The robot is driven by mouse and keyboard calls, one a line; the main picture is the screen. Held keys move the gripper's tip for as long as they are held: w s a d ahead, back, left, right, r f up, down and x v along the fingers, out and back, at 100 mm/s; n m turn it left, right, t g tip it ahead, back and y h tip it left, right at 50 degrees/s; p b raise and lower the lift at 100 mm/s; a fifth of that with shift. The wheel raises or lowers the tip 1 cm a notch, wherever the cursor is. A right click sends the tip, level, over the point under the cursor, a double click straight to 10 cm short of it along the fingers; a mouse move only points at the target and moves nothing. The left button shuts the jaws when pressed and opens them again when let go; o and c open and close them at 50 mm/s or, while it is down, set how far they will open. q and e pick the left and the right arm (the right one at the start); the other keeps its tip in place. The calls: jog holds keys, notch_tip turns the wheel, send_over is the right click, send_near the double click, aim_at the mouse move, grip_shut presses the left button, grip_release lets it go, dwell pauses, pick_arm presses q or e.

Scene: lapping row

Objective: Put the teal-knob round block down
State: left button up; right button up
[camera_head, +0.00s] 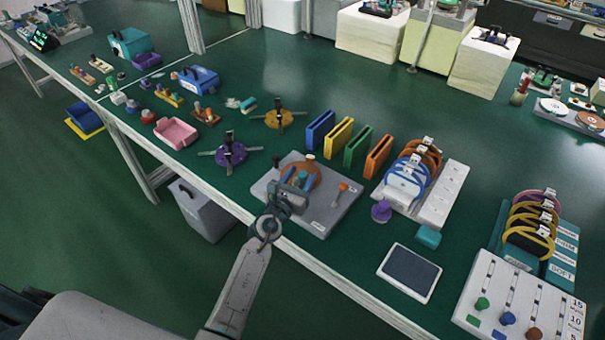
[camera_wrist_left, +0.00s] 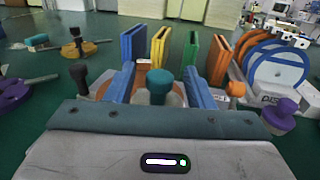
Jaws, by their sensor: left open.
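The round block with the teal knob (camera_wrist_left: 158,84) shows in the left wrist view between my left gripper's two blue fingers. Its pale round body is below the knob, partly hidden by the gripper. My left gripper (camera_head: 297,179) is open, with a finger on each side of the knob. In the head view it is over the brown round plate (camera_head: 313,168) of a grey lapping unit (camera_head: 318,220), and the fingers mostly hide the block. The block appears to be on or just above that plate; contact cannot be told. My right gripper is not in view.
An orange-knobbed lever (camera_head: 342,187) stands on the unit's right side. Upright coloured folders (camera_head: 357,146) stand behind, and a rack with blue and orange rings (camera_head: 435,200) is to the right.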

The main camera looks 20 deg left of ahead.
pick_arm(q)
jog(key=s+a, duration=0.1)
jog(key=s, duration=0.9)
jog(key=shift+s+a+b, duration=0.3)
jog(key=shift+s, duration=0.05)
